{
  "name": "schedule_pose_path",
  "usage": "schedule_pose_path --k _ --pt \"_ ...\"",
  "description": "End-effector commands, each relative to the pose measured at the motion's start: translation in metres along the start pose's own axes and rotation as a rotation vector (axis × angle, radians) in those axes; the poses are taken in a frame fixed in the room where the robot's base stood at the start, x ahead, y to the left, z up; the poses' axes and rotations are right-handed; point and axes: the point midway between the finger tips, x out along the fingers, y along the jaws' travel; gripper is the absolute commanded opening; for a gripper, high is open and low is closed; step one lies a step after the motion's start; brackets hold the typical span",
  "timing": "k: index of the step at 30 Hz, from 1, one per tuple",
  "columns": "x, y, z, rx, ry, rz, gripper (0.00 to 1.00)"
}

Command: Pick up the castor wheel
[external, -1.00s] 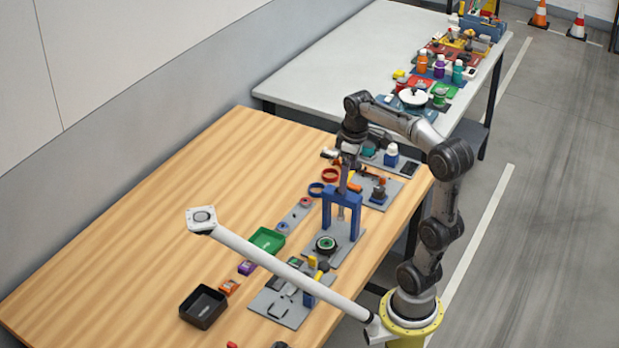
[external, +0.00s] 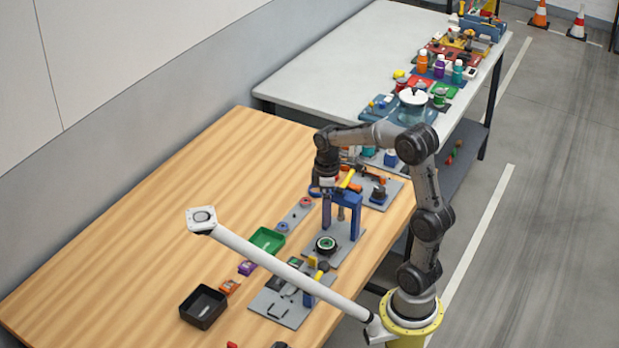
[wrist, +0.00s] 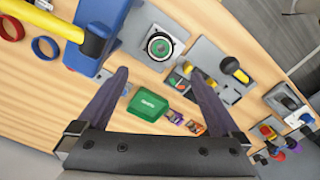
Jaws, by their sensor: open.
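The clearest wheel-like thing is a round black-rimmed piece with a green centre (external: 326,244), lying on a grey plate by the blue frame; I cannot tell for sure that it is the castor wheel. It also shows in the wrist view (wrist: 160,46), beyond my fingertips and apart from them. My gripper (wrist: 157,73) is open and empty, with dark fingers spread wide. In the external view my gripper (external: 326,212) hangs in front of the blue frame's left side, above and behind the round piece.
The blue frame (external: 356,202) stands close to my gripper. A white bar (external: 290,277) crosses the foreground. The table's left is clear.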

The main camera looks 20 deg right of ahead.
Motion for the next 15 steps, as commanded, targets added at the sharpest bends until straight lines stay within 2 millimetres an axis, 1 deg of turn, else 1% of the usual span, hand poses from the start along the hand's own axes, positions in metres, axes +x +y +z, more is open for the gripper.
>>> schedule_pose_path --k 6,9,12,15 --pt "0.041 -0.001 0.001 0.001 -0.005 -0.005 1.0" --pt "0.058 -0.001 0.001 0.001 -0.004 -0.004 1.0" --pt "0.07 -0.001 0.001 0.001 -0.004 -0.004 1.0" --pt "0.076 -0.001 0.001 0.001 -0.002 -0.002 1.0"
